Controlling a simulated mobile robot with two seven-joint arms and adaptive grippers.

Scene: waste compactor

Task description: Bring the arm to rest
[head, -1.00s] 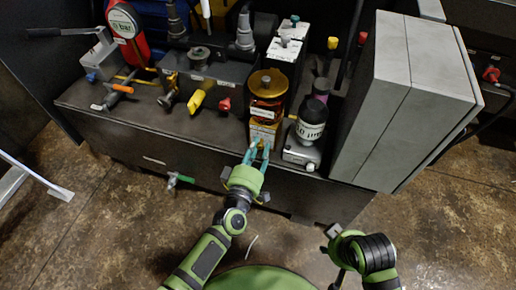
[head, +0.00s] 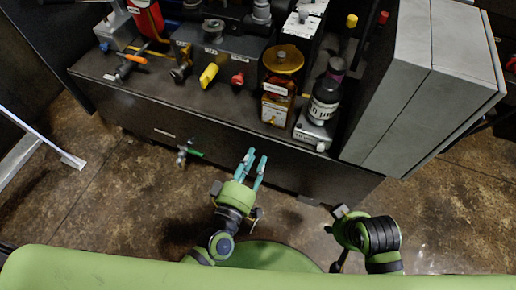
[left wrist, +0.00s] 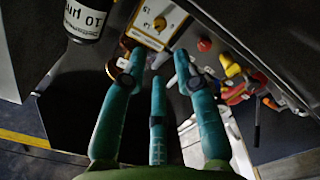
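My left gripper (head: 256,163) has teal fingers that stand apart with nothing between them. It is in front of the dark bench's front face, below the amber container and apart from it. In the left wrist view the fingers (left wrist: 158,75) are spread and empty. A green part of my right arm (head: 365,234) is low at the right in the head view. The fingers of my right gripper cannot be made out.
The dark bench (head: 235,131) carries an amber container (head: 283,62), a dark bottle (head: 326,98) and a yellow-handled valve (head: 209,75). A grey cabinet (head: 405,85) stands at right. A green-handled tap (head: 187,152) juts from the bench front. The brown floor (head: 115,215) at left is mostly clear.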

